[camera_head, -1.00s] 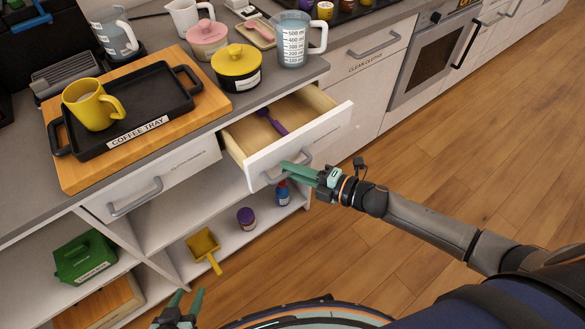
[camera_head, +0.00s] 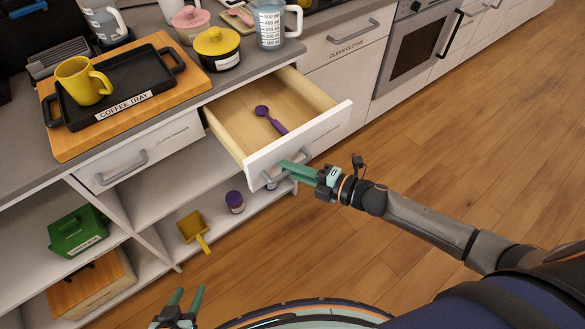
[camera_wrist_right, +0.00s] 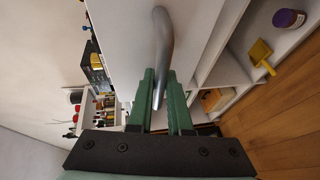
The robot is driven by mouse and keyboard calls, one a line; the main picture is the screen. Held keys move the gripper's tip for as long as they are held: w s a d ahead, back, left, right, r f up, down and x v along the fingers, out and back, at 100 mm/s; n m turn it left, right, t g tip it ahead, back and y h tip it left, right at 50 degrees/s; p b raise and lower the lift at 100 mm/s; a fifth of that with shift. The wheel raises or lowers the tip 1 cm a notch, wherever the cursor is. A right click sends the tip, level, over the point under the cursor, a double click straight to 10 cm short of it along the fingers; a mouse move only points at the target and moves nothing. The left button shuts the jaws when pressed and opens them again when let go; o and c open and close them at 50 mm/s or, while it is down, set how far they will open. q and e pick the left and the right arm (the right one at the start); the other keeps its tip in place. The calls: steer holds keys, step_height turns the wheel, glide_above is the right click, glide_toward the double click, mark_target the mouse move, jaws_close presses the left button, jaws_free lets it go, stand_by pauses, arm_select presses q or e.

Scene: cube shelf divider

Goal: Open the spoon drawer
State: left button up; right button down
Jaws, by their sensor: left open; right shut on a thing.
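The spoon drawer (camera_head: 244,126) stands well out from the counter in the head view, and a purple spoon (camera_head: 270,118) lies inside it. My right gripper (camera_head: 291,172) is shut on the drawer's grey handle (camera_head: 274,178). In the right wrist view the handle (camera_wrist_right: 163,50) runs down between the green fingers (camera_wrist_right: 161,100). My left gripper (camera_head: 183,304) is open and empty at the bottom of the head view, away from the drawer.
A closed drawer (camera_head: 150,156) is to the left. Below are open shelves with a yellow scoop (camera_head: 194,228), a purple-lidded jar (camera_head: 235,202) and a green box (camera_head: 78,230). The coffee tray (camera_head: 160,84) stands on the counter. The wooden floor (camera_head: 455,170) at right is clear.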

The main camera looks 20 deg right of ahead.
steer(key=c, duration=1.1)
jaws_free()
steer(key=v, duration=1.2)
steer(key=shift+s+d+r, duration=0.15)
steer(key=shift+r, duration=0.05)
steer(key=shift+m, duration=0.3)
steer(key=s+a+f+m+g+h+p, duration=0.1)
steer(key=s+f+m+h, duration=0.2)
steer(key=m, duration=0.4)
steer(key=s+a+f+m+g+h+p, duration=0.1)
steer(key=s+a+f+m+h, duration=0.1)
steer(key=m, duration=0.6)
steer(key=s+a+f+m+h+p, duration=0.1)
steer(key=s+a+f+m+h, duration=0.1)
steer(key=m, duration=0.6)
steer(key=shift+s+a+f+g+h+p, duration=0.1)
steer(key=shift+s+f+g+h+p, duration=0.1)
steer(key=shift+s+f+h, duration=0.35)
steer(key=shift+s+f+g+h+p, duration=0.25)
steer(key=shift+s+f, duration=0.25)
steer(key=shift+s, duration=0.3)
